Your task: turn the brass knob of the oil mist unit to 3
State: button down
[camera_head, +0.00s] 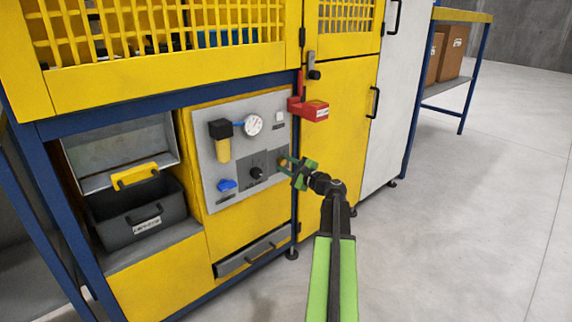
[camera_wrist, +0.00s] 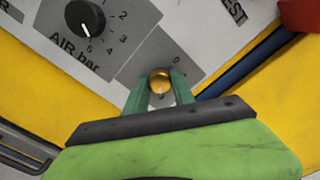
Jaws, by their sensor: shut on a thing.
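The brass knob (camera_wrist: 160,78) sits on a grey plate at the lower part of the panel, and it shows between my gripper's fingertips in the wrist view. My gripper (camera_wrist: 159,88) is shut on the knob, with one green finger on each side. In the head view my gripper (camera_head: 288,164) reaches the right edge of the grey panel (camera_head: 206,165), and the brass knob (camera_head: 283,162) is partly hidden by it. A "0" mark shows at the knob's upper right; the other scale marks are hidden or too small to read.
A black AIR bar knob (camera_wrist: 85,18) is up and left of the brass knob. A red box (camera_head: 308,109) juts out above my gripper. A blue valve handle (camera_head: 227,185), a gauge (camera_head: 252,124) and a yellow filter (camera_head: 222,146) are on the panel. Floor at right is clear.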

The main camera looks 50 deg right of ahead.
jog(key=shift+s, duration=0.1)
dwell(0.3)
jog(key=c, duration=1.1)
grip_release()
jog(key=shift+o, duration=0.2)
jog(key=s+a, duration=0.1)
jog(key=s, duration=1.6)
jog(key=shift+s+a, duration=0.15)
